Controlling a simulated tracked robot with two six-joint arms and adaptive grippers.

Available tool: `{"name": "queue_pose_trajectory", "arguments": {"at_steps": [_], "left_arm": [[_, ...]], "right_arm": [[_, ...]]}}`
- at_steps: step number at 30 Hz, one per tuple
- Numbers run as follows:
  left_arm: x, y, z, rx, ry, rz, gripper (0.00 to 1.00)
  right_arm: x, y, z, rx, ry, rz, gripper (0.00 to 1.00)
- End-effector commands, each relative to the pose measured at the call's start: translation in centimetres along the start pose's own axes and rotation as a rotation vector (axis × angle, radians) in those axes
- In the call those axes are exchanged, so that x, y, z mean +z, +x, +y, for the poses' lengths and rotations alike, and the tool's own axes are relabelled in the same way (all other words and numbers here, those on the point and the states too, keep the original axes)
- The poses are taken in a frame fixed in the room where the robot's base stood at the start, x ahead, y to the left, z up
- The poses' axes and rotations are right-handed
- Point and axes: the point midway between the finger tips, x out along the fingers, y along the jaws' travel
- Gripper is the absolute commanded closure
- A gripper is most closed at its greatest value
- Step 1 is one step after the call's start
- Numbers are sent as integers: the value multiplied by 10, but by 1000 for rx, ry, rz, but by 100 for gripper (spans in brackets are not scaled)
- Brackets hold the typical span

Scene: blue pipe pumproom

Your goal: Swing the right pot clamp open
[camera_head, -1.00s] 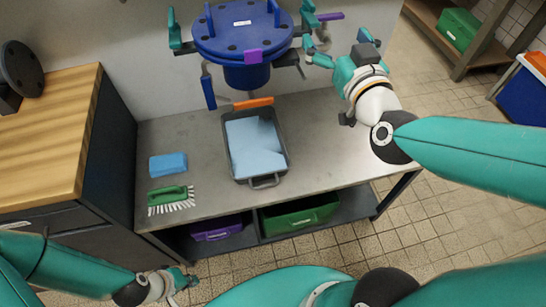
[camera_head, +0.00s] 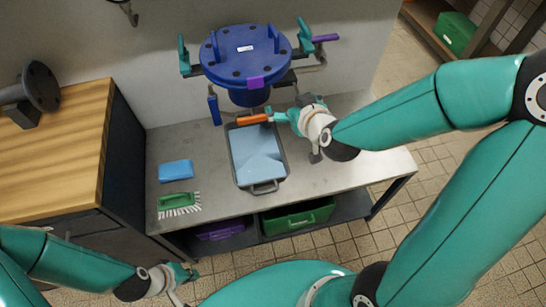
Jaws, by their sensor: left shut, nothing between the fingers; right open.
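The blue pot (camera_head: 246,58) with its bolted lid is mounted on the wall above the bench. The right pot clamp (camera_head: 304,35) is a teal piece standing upright at the lid's right edge. A matching left clamp (camera_head: 183,56) stands at the lid's left edge. My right gripper (camera_head: 279,117) is below the pot, beside the right end of an orange handle (camera_head: 252,119); I cannot tell whether they touch. It is open and well below the right clamp. My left gripper (camera_head: 187,278) is shut and empty at the lower left, low in front of the bench.
A grey tray (camera_head: 284,170) with light blue contents sits on the metal bench (camera_head: 330,178). A blue sponge (camera_head: 176,170) and green brush (camera_head: 178,203) lie left of it. A purple handle (camera_head: 326,38) sticks out right of the pot. A blue handle (camera_head: 214,109) hangs left.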

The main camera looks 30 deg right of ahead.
Motion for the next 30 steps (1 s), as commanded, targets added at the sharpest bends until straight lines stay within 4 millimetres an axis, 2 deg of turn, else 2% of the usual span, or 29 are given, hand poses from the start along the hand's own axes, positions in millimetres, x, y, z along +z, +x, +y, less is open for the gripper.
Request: {"name": "queue_pose_trajectory", "arguments": {"at_steps": [1, 9, 18, 24, 30], "left_arm": [[0, -9, 3, 0, 0, 0, 100], [0, -31, 11, 0, 0, 0, 100], [0, -52, 19, 0, 0, 0, 100], [0, -60, 22, 0, 0, 0, 100], [0, -63, 23, 0, 0, 0, 100]], "right_arm": [[6, 2, -5, -13, -1, -37, 2], [52, 14, -30, -82, 4, -209, 2], [105, 14, -56, -152, 25, -391, 2], [131, 9, -69, -185, 40, -477, 2], [144, 7, -75, -199, 48, -517, 2]]}}
